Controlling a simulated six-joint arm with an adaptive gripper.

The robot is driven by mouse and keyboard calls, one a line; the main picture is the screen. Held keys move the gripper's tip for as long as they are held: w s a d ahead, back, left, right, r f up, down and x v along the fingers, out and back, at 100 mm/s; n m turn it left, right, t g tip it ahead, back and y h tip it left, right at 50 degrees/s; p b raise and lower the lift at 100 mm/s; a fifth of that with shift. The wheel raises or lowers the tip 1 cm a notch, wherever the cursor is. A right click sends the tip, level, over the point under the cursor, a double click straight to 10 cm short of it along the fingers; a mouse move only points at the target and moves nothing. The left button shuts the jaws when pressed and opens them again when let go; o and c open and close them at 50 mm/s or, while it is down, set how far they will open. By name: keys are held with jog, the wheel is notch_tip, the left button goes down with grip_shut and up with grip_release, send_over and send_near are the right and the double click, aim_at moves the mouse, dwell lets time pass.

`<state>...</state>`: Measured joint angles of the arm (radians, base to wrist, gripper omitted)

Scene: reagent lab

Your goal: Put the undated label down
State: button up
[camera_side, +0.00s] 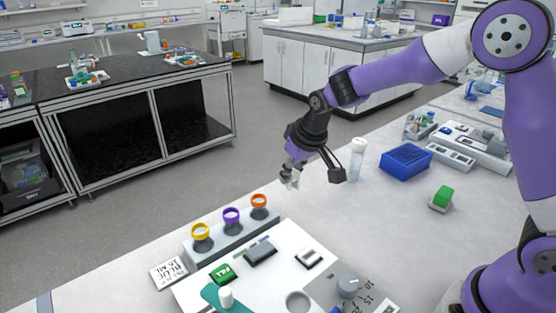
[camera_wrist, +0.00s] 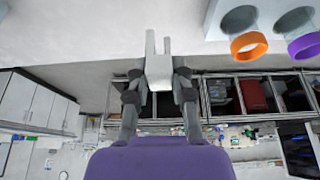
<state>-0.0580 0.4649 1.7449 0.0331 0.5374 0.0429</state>
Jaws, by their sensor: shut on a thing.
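My gripper (camera_side: 289,178) hangs over the near bench, behind and to the right of the ring rack. In the wrist view my gripper (camera_wrist: 158,75) is shut on a small pale piece (camera_wrist: 158,68), which I take for the undated label. It has a notch at its far end. No writing shows on it, and its face is partly hidden by the fingers. In the side view it is too small to make out clearly. It is held above the bench, apart from the rack.
A pale rack (camera_side: 232,236) holds yellow, purple and orange rings. A white panel (camera_side: 285,262) with switches and a knob is in front. Bare bench lies between.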

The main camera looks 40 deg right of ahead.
aim_at(296, 178)
jog(key=shift+w+d+f, duration=0.2)
jog(key=shift+d, duration=0.1)
jog(key=shift+f, duration=2.05)
jog(key=shift+f, duration=0.1)
jog(key=o, duration=0.7)
jog(key=shift+o, duration=0.2)
